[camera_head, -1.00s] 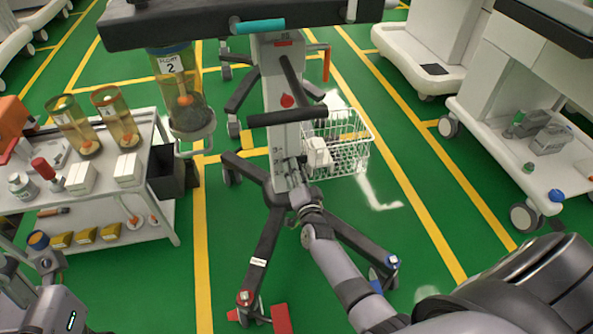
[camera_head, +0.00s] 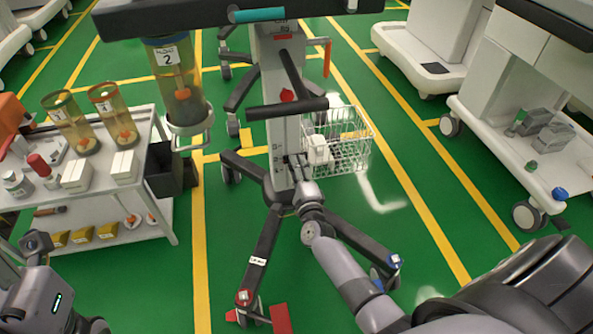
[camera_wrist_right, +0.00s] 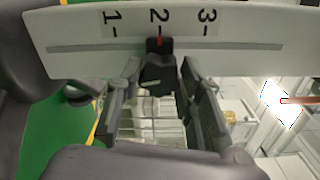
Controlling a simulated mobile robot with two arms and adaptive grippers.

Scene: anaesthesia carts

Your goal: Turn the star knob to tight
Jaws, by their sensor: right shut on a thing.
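A white column (camera_head: 285,140) stands in the middle of the head view, with a small round red knob (camera_head: 287,95) on its front; its star shape is too small to confirm. My right gripper (camera_head: 297,160) is low on the column, well below the red knob. In the right wrist view, my right gripper (camera_wrist_right: 160,80) has its two fingers on either side of a black block (camera_wrist_right: 158,72) and is shut on it. The block has a red mark at 2 on a white 1-2-3 scale strip (camera_wrist_right: 215,30). My left arm is at the lower left; its fingers cannot be made out.
A black handle bar (camera_head: 288,109) juts out above my right gripper. A wire basket (camera_head: 345,150) hangs right of the column. A canister marked 2 (camera_head: 178,95) hangs left. A bottle-laden cart (camera_head: 165,225) stands left. Dark legs spread at the base.

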